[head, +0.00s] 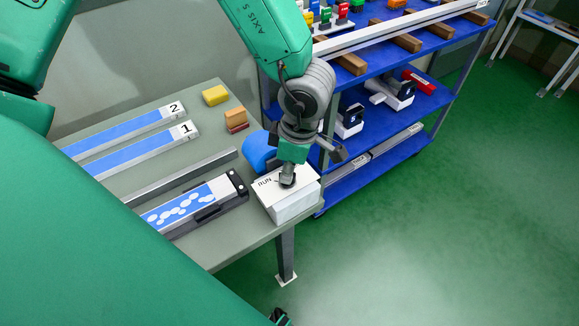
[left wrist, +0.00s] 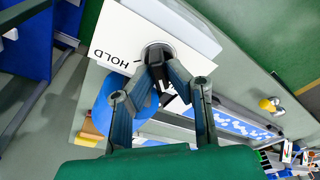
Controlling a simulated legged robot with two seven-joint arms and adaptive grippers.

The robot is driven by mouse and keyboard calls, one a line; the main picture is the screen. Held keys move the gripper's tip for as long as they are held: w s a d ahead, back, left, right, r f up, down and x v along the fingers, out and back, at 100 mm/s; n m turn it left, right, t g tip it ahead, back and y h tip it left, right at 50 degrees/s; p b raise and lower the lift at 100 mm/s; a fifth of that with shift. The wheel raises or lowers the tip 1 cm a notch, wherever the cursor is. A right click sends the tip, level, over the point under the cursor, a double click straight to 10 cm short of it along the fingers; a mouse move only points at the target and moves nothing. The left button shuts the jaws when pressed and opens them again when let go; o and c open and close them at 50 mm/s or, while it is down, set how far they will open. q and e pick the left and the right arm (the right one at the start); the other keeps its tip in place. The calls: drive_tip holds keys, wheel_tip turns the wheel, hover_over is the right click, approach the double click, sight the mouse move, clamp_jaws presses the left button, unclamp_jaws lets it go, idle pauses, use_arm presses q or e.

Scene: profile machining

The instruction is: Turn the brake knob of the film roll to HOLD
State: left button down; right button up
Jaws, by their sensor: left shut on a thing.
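The brake unit is a white box (head: 290,208) at the table's right end, with RUN on its top in the head view. In the left wrist view its white plate (left wrist: 125,25) shows the word HOLD. The dark round knob (left wrist: 157,52) sits on the plate, partly covered by the fingers. My left gripper (head: 288,180) points down from above and is shut on the knob; its fingertips (left wrist: 166,66) meet there in the left wrist view. I cannot tell which word the knob points to. The blue film roll (head: 258,152) is beside the box, partly hidden by the gripper. My right gripper is not seen.
Profiles marked 1 (head: 140,152) and 2 (head: 120,132), a grey rail (head: 180,177) and a blue-and-white filmed profile (head: 185,206) lie left of the box. Yellow (head: 215,95) and orange (head: 236,116) blocks lie behind. A blue shelf cart (head: 400,140) stands close behind right.

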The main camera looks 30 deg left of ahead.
use_arm(q)
drive_tip(key=shift+r+m+p, duration=0.1)
drive_tip(key=shift+m+p, duration=0.4)
drive_tip(key=shift+p, duration=0.15)
drive_tip(key=m+p, duration=0.3)
drive_tip(key=shift+d+t, duration=0.1)
drive_tip(key=shift+t, duration=0.2)
drive_tip(key=shift+w+m, duration=0.1)
drive_tip(key=shift+m, duration=0.3)
